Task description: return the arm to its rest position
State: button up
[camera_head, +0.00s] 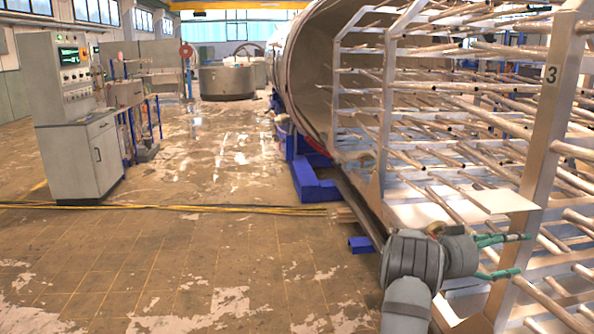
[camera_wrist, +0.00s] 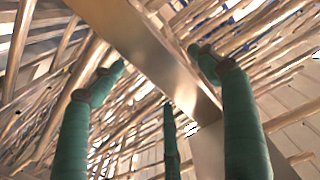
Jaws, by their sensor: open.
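My gripper (camera_head: 516,254) is at the lower right of the head view, with its green fingers spread apart and nothing between them. My grey arm (camera_head: 414,265) reaches from the bottom edge towards the right. The fingers are close to the metal rack (camera_head: 548,125), near its upright marked 3; I cannot tell whether they touch it. In the wrist view my gripper (camera_wrist: 165,75) shows green fingers at left, middle and right, spread apart. A broad metal bar (camera_wrist: 150,55) of the rack crosses behind them.
The rack's rods (camera_head: 450,100) fill the right side. A flat pale plate (camera_head: 485,200) lies on the rack just above my gripper. The round chamber (camera_head: 310,75) opens behind the rack. Yellow cables (camera_head: 200,208) cross the floor. A control cabinet (camera_head: 75,115) stands left. The central floor is mostly clear.

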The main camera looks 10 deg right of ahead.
jog(key=a, duration=1.3)
jog(key=d, duration=1.3)
jog(key=shift+b, duration=0.3)
jog(key=shift+d+r, duration=0.1)
